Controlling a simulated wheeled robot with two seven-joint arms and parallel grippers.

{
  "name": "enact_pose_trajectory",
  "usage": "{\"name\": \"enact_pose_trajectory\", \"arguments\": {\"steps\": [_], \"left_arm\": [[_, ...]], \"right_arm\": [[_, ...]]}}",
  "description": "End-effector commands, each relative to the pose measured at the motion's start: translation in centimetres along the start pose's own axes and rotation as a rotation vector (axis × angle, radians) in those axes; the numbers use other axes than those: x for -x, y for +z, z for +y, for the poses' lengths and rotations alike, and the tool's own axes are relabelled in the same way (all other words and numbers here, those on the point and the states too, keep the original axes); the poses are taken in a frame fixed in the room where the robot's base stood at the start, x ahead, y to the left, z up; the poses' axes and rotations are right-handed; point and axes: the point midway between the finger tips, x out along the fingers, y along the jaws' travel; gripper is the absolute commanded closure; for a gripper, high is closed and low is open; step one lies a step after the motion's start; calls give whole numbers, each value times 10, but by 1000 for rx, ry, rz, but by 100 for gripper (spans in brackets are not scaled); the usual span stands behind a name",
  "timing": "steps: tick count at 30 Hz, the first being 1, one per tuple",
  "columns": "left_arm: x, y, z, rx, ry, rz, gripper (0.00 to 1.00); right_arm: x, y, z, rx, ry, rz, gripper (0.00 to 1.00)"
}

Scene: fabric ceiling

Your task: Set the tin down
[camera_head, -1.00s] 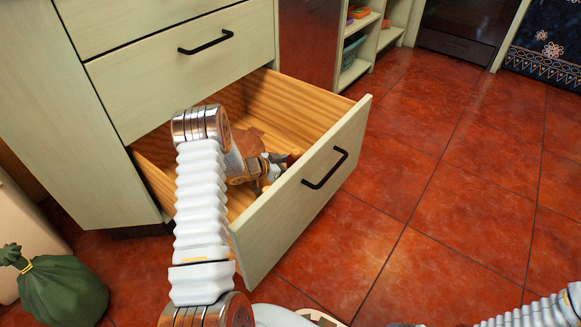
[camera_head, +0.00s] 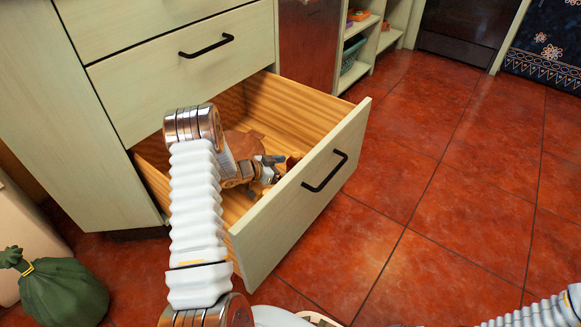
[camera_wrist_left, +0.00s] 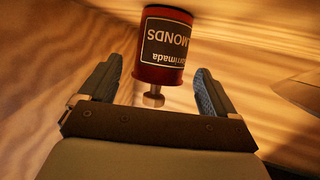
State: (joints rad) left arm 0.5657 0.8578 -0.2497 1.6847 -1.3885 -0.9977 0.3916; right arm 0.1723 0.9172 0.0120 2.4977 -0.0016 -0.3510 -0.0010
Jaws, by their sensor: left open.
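The tin is a red can with a dark label and a small metal knob on its lid. In the left wrist view the tin (camera_wrist_left: 163,70) is just beyond and between my open fingers, with a gap on each side and its label upside down. In the head view my left gripper (camera_head: 272,167) is down inside the open drawer (camera_head: 308,108). A small red-brown patch by the fingers there may be the tin, mostly hidden. My right gripper is out of view; only part of that arm shows at the lower right.
A flat brown object (camera_head: 243,144) lies in the drawer beside my left wrist. The drawer front (camera_head: 300,200) stands close to the gripper. A green sack (camera_head: 62,290) sits on the floor at the lower left. The tiled floor at right is clear.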

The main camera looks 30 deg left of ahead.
Motion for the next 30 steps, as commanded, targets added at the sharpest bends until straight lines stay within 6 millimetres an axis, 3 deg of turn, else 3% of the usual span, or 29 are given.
{"name": "enact_pose_trajectory", "arguments": {"steps": [6, 12, 18, 30], "left_arm": [[54, -2, -1, 1, -3, -1, 10], [86, -1, 0, 2, -2, 0, 10], [96, 0, 0, 1, 0, 0, 10], [95, 0, 0, 1, 0, 0, 10]], "right_arm": [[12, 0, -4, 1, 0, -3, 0], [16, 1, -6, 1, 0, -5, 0], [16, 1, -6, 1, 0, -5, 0], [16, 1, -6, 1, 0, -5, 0]]}}
